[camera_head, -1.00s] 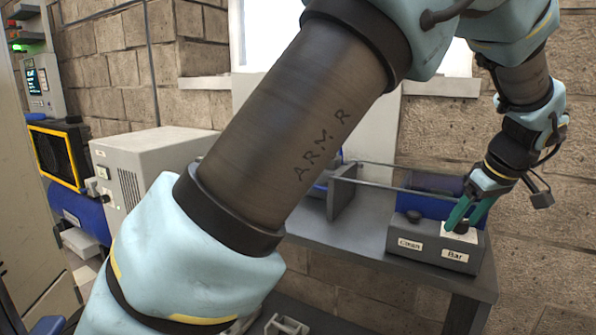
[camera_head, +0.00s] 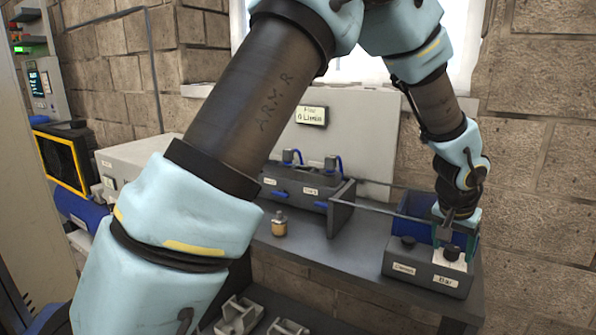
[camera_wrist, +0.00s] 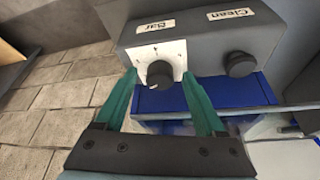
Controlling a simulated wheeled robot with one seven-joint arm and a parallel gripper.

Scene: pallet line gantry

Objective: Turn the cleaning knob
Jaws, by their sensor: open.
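A grey control box (camera_head: 425,272) sits on the bench's right end, with two dark knobs on top. The clean knob (camera_head: 407,242) stands above the "Clean" label, left of the bar knob (camera_head: 452,254) on its white dial plate. In the wrist view the clean knob (camera_wrist: 240,63) is right of the bar knob (camera_wrist: 160,74). My gripper (camera_head: 455,238) points down over the bar knob's side of the box, its green fingers apart. In the wrist view, the fingertips frame the bar knob, and the clean knob lies outside the right finger; contact cannot be told.
A blue bin (camera_head: 412,204) stands behind the box, beside a thin rail (camera_head: 385,212). A flow display (camera_head: 311,115) is on the back panel.

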